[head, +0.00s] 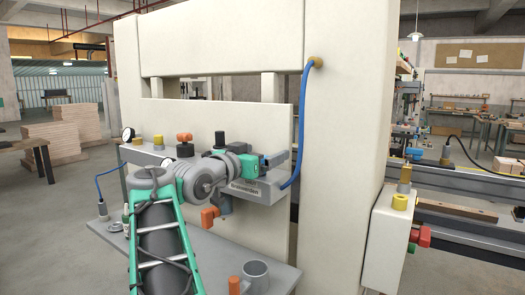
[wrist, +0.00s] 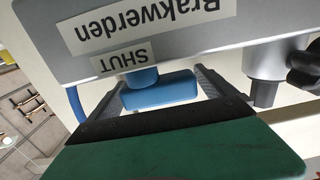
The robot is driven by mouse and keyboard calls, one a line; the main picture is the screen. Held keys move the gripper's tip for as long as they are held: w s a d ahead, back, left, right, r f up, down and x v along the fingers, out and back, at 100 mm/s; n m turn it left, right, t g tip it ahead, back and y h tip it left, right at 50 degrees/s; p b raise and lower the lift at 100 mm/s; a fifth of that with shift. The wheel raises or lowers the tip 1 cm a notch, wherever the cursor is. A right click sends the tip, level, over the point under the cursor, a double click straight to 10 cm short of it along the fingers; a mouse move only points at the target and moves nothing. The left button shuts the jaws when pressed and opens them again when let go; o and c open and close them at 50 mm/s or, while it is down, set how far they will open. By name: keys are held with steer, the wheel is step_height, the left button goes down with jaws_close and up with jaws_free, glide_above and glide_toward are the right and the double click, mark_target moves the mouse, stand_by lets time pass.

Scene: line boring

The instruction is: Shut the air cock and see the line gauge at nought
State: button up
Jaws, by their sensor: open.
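A blue cock handle (wrist: 160,93) sits between the two fingers of my gripper (wrist: 162,80) in the wrist view. The fingers are open on either side of it; I cannot tell whether either touches it. A "SHUT" label (wrist: 124,57) and a "Brakwerden" label (wrist: 140,20) show upside down on the grey housing beside the handle. In the head view my gripper (head: 278,160) is at the right end of the grey rail, above the "Brakwerden" label (head: 251,190). A small round white-faced gauge (head: 128,134) is at the rail's left end; its needle is too small to read.
A blue hose (head: 304,120) loops down the cream frame close to my gripper. Orange (head: 184,137) and black (head: 220,138) knobs stand on the rail, and an orange handle (head: 209,216) is below it. A mug (head: 256,273) stands on the grey shelf (head: 222,250).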

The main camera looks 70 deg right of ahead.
steer(key=shift+c, duration=0.5)
steer(key=c, duration=1.3)
